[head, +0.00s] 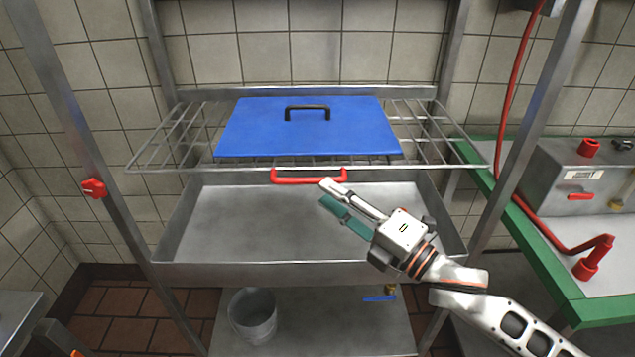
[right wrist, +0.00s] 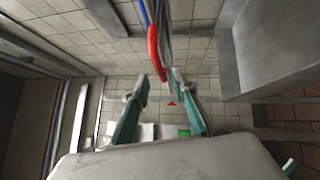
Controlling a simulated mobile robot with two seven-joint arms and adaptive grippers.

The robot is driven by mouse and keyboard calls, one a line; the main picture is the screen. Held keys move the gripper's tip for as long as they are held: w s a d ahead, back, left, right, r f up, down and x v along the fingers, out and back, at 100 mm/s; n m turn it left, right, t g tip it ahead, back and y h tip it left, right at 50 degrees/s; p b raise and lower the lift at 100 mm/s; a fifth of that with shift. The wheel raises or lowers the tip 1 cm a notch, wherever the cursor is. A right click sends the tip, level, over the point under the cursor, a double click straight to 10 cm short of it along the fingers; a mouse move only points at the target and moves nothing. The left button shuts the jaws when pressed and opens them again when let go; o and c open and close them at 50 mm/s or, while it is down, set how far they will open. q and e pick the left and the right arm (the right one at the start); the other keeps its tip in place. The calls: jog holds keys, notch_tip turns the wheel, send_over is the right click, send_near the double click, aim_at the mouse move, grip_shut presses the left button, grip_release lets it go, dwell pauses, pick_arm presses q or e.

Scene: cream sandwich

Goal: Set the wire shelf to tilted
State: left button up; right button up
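The wire shelf (head: 195,125) spans the metal frame above a deep steel basin and looks about level. A red handle (head: 308,180) hangs at the middle of its front edge. A blue lid (head: 305,138) with a black grip lies on the shelf. My right gripper (head: 328,194) is open and empty, just below the right end of the red handle. In the right wrist view, the red handle (right wrist: 154,52) is near the tips of the spread fingers (right wrist: 160,82); contact cannot be told.
The steel basin (head: 215,265) lies below the shelf, with a metal bucket (head: 252,316) under it. Frame posts stand at both sides; the left one carries a red knob (head: 93,187). A green-edged counter (head: 545,225) with a steel machine (head: 575,170) is at right.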

aim_at(313, 183)
jog(key=x, duration=0.6)
jog(key=shift+w+a, duration=0.15)
grip_shut()
